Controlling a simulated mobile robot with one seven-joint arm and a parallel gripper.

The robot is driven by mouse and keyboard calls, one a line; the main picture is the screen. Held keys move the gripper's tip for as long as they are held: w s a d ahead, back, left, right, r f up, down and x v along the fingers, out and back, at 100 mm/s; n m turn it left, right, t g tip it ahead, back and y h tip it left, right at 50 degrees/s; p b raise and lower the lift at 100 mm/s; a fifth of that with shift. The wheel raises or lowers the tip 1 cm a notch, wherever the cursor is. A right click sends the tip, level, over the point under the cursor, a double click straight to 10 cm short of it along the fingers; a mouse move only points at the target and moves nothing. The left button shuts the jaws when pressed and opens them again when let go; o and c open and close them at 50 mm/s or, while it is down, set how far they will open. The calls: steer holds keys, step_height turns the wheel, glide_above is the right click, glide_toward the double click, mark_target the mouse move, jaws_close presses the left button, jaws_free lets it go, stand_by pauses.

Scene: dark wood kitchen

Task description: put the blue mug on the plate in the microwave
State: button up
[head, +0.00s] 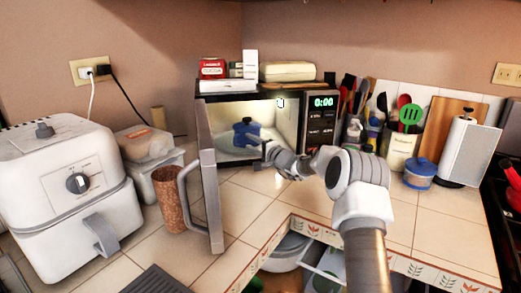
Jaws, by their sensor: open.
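The microwave (316,147) stands on the tiled counter with its door (208,200) swung open to the left and its inside lit. The blue mug (246,132) is inside, in the left part of the cavity. It appears to sit on the pale plate (232,154), though its exact contact is too small to tell. My gripper (259,154) is open at the microwave's mouth, in front and a little right of the mug, and looks empty. My arm reaches in from the lower right.
Boxes (213,68) and a pale container (288,71) lie on top of the microwave. A brown cup (170,200) stands left of the open door, beside a white air fryer (70,180). Utensils and a blue jar (419,173) stand at right. An open drawer (325,268) shows below the counter.

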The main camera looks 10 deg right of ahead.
steer(key=v, duration=0.5)
steer(key=shift+d, duration=0.1)
stand_by(0.3)
